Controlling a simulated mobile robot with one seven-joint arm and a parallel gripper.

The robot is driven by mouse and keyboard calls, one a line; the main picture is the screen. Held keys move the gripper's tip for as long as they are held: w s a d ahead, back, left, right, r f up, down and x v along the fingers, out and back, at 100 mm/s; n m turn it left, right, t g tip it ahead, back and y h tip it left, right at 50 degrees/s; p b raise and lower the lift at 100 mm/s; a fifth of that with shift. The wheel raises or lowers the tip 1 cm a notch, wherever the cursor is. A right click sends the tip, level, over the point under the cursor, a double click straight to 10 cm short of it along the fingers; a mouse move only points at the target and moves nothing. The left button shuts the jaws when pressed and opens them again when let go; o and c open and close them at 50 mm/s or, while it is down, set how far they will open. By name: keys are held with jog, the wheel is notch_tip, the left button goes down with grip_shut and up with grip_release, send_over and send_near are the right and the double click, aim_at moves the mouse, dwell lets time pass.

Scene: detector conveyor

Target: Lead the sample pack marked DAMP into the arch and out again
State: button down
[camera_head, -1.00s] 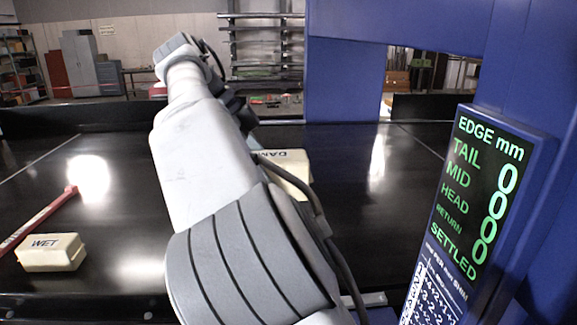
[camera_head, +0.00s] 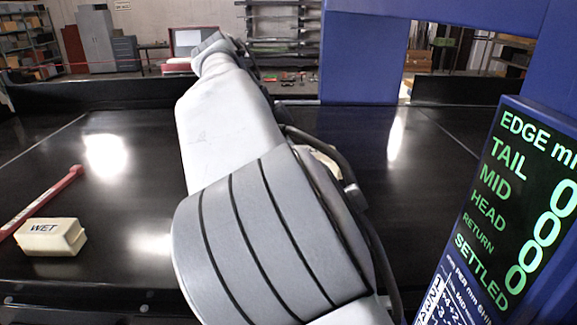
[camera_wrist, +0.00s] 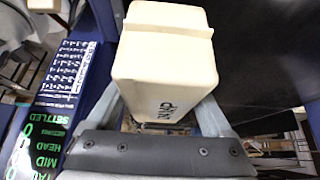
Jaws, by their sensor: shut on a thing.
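The cream sample pack (camera_wrist: 165,60) is held between the fingers of my gripper (camera_wrist: 163,100) in the wrist view. Dark letters on its near end are partly legible and look like the start of DAMP. My gripper is shut on it. In the head view my arm hides the gripper and nearly all of the pack; only a cream sliver (camera_head: 326,160) shows beside the arm. The blue arch (camera_head: 352,60) stands to the right of that sliver, over the black conveyor belt (camera_head: 130,200). I cannot tell whether the pack touches the belt.
A second cream pack marked WET (camera_head: 52,237) lies at the left on the belt, beside a red bar (camera_head: 45,200). A display panel (camera_head: 515,205) on the right shows zeros in its visible rows. The belt between the WET pack and my arm is clear.

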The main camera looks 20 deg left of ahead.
jog(key=w+d, duration=0.5)
jog(key=d, duration=0.7)
jog(key=w+d, duration=0.5)
jog(key=d, duration=0.6)
jog(key=w+d, duration=0.5)
jog(key=d, duration=0.7)
jog(key=s+a, duration=0.5)
jog(key=a, duration=0.7)
jog(key=s+a, duration=0.5)
jog(key=a, duration=0.7)
jog(key=s+a, duration=0.5)
jog(key=a, duration=0.7)
jog(key=shift+s+a, duration=0.35)
jog(key=shift+a, duration=0.15)
jog(key=shift+r, duration=0.15)
